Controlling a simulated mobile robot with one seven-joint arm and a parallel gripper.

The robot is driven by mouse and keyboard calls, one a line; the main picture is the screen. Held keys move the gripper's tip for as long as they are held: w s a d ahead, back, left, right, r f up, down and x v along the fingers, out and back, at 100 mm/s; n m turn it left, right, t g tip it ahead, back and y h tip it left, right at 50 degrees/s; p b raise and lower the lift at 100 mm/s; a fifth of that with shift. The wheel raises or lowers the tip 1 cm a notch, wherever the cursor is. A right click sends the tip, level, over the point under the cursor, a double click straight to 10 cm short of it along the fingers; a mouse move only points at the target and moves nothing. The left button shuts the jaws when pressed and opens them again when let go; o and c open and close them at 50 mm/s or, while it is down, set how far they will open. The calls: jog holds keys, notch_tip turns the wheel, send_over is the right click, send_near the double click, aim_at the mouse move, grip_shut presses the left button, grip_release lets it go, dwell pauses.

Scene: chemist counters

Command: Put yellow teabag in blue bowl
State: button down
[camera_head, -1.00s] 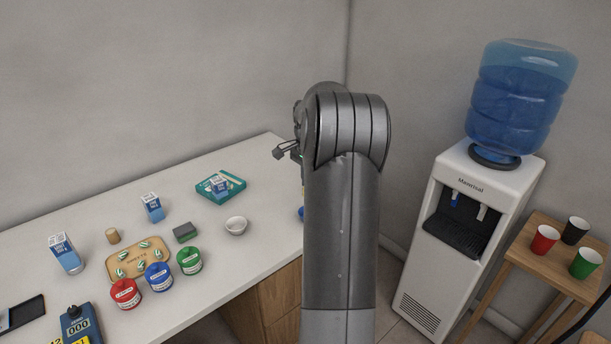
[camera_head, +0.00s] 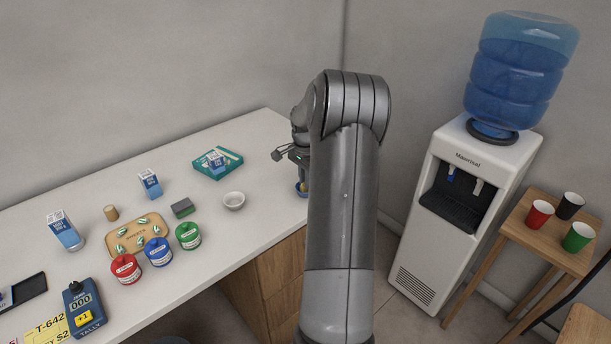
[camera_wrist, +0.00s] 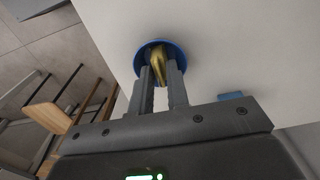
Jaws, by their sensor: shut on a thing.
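My gripper (camera_wrist: 160,82) is shut on the yellow teabag (camera_wrist: 158,64), which shows between the fingertips in the wrist view. The blue bowl (camera_wrist: 177,45) is right behind the fingertips there, with the teabag in front of or inside its rim; I cannot tell whether they touch. In the head view the blue bowl (camera_head: 299,191) shows in part at the counter's right end, beside my arm, with a small yellow spot of the teabag (camera_head: 303,187) at it. My arm hides the rest of the bowl and the fingertips.
A teal box (camera_head: 229,167), a dark sponge-like block (camera_head: 182,208) and several jars and cartons are further left. The water dispenser (camera_head: 455,228) stands to the right, past the counter.

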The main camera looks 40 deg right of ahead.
jog(key=c, duration=1.3)
grip_release()
jog(key=shift+r, duration=3.5)
